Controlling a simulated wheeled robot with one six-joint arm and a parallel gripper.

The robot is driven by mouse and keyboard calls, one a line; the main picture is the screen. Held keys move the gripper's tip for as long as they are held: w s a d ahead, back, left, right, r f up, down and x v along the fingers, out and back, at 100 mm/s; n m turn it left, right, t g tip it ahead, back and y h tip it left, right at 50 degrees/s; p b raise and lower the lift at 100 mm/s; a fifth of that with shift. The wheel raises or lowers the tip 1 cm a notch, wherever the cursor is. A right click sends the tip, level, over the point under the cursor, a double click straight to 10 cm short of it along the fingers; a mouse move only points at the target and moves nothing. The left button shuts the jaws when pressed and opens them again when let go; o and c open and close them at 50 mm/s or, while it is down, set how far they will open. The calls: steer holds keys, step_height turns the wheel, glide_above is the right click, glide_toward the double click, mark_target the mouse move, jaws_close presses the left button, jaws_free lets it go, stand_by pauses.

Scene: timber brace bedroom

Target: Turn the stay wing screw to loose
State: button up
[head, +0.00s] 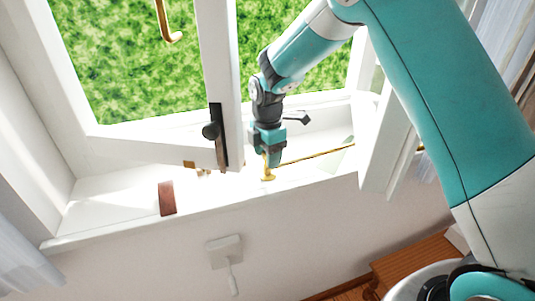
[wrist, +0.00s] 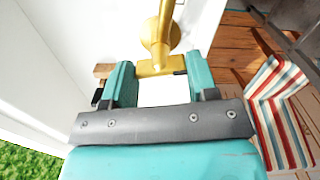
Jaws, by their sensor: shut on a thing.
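The brass stay wing screw (head: 268,176) is on the white window sill, at the near end of the thin brass stay rod (head: 315,155). In the wrist view the brass wing screw (wrist: 158,68) lies between my two teal fingers, with a round brass part beyond it. My gripper (head: 271,158) points down over the sill and is shut on the wing screw; the fingers stand apart with the brass between them. The fingers partly hide the screw in the head view, and I cannot tell how far it is turned.
A reddish-brown block (head: 167,198) lies on the sill farther left. A white wall fixture (head: 224,249) is below. A striped cloth (wrist: 275,105) shows over the wooden floor.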

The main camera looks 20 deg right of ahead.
steer(key=n, duration=0.4)
steer(key=shift+w+a+r+n, duration=0.1)
steer(key=shift+n, duration=0.3)
steer(key=n, duration=0.3)
steer(key=shift+n, duration=0.3)
steer(key=n, duration=0.3)
steer(key=shift+n, duration=2.1)
steer(key=o, duration=0.9)
steer(key=shift+o, duration=0.2)
steer(key=shift+b, duration=0.3)
step_height(320, 180, up, 17)
steer(key=b, duration=0.2)
steer(key=shift+r+b, duration=0.2)
steer(key=shift+b, duration=0.15)
steer(key=shift+a, duration=0.1)
